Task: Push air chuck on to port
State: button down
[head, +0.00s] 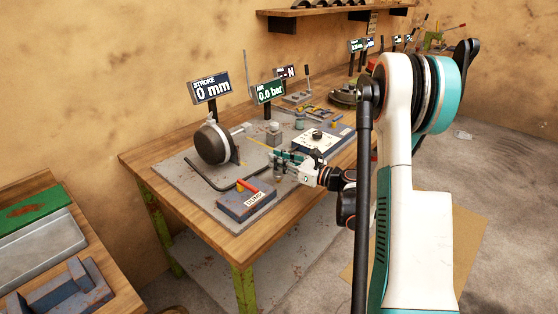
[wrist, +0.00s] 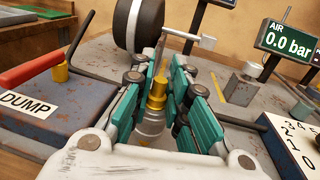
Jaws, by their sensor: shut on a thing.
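My gripper (head: 284,160) is low over the near part of the workbench. In the wrist view its teal finger pads (wrist: 164,88) stand on both sides of a brass and grey fitting, which I take for the air chuck (wrist: 155,98). The gripper is shut on it, and the chuck looks roughly upright. A round dark chamber with a pale band (head: 212,143) stands just beyond; it also shows at the top of the wrist view (wrist: 138,24). I cannot make out the port clearly. The air sign (wrist: 290,42) reads 0.0 bar.
A blue box marked DUMP (wrist: 45,108) with a red lever (wrist: 32,75) is left of the gripper. A white-topped panel (head: 317,140) is to the right. A bent dark bar (head: 215,182) lies on the grey plate (head: 183,172). The stroke sign (head: 210,88) reads 0 mm.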

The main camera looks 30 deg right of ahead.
jog(key=shift+f, duration=0.2)
jog(key=c, duration=1.5)
grip_release()
jog(key=shift+o, duration=0.2)
jog(key=v, duration=1.2)
